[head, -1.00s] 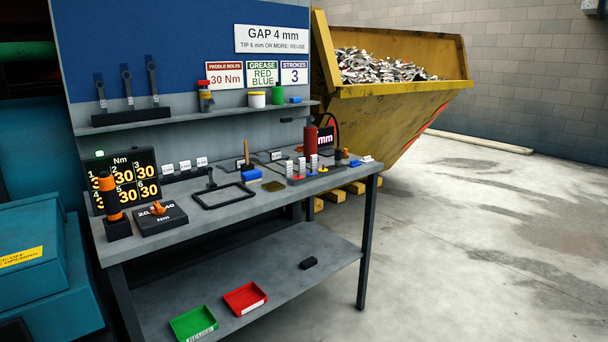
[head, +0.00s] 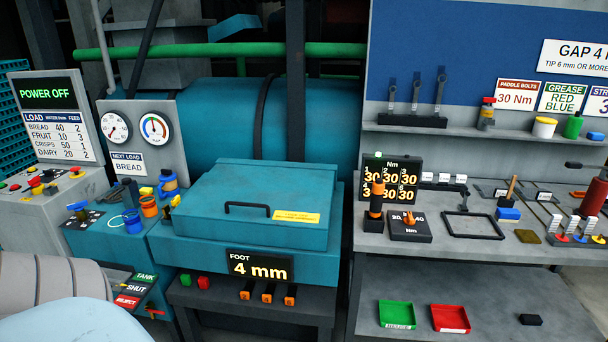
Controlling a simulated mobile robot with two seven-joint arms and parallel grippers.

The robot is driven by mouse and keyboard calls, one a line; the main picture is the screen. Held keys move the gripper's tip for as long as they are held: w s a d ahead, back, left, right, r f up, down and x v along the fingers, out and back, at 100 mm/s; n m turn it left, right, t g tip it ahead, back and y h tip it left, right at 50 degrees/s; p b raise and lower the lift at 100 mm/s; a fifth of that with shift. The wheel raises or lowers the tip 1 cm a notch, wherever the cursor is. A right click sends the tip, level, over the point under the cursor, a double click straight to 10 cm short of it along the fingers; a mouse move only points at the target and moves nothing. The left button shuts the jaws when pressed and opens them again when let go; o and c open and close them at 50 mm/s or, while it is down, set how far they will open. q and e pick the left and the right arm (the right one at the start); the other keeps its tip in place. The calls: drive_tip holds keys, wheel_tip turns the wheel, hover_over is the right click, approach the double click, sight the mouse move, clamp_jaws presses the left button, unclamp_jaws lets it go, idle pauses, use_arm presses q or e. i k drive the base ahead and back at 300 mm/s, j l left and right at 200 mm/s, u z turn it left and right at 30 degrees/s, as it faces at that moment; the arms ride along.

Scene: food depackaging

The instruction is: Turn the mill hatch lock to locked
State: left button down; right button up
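The teal mill hatch (head: 222,190) lies closed in the middle of the head view, with a black bar handle (head: 247,206) and a yellow label (head: 296,216) on its lid. A small yellow piece (head: 175,201) sits at the hatch's left edge. It may be the lock, but it is too small to tell its position. Neither of my grippers shows.
A control panel reading POWER OFF (head: 48,93) stands at the left. A display reading 4 mm (head: 259,266) is below the hatch. A workbench (head: 470,250) with tools stands at the right. A pale rounded shape (head: 75,322) fills the lower left corner.

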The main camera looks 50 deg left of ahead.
sight(175, 201)
drive_tip(key=k+j+u, duration=0.1)
drive_tip(key=u, duration=2.25)
drive_tip(key=z, duration=0.5)
drive_tip(key=i+j+z, duration=0.8)
drive_tip(key=k+j, duration=0.05)
